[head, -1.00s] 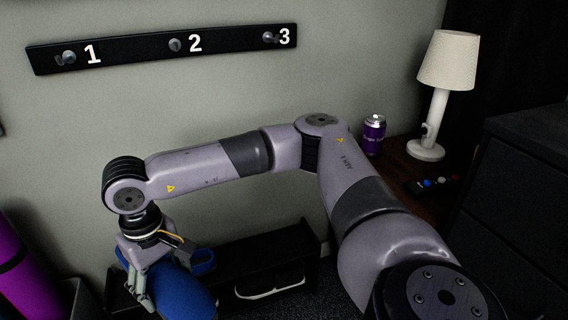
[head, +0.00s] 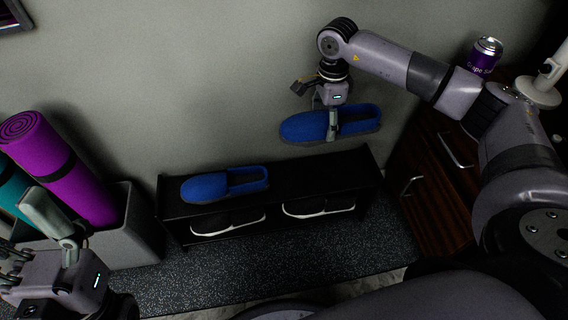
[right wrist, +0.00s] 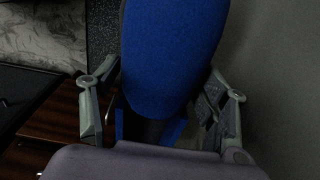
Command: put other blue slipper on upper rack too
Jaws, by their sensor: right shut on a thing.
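My right gripper (head: 332,125) is shut on a blue slipper (head: 305,127) and holds it in the air above the right part of the black shoe rack (head: 330,171). The held slipper fills the middle of the right wrist view (right wrist: 170,55), between the two fingers (right wrist: 160,112). The other blue slipper (head: 208,187) lies on the left part of the rack's upper shelf, toe to the left. My left gripper (head: 35,240) is at the lower left, away from the rack, with its fingers apart and nothing visible between them.
The upper shelf right of the lying slipper is clear. Dark shoes with white soles (head: 318,207) sit on the lower shelf. A grey bin (head: 128,235) with rolled mats (head: 62,170) stands left, a wooden drawer cabinet (head: 432,180) right, with a purple can (head: 485,55) on top.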

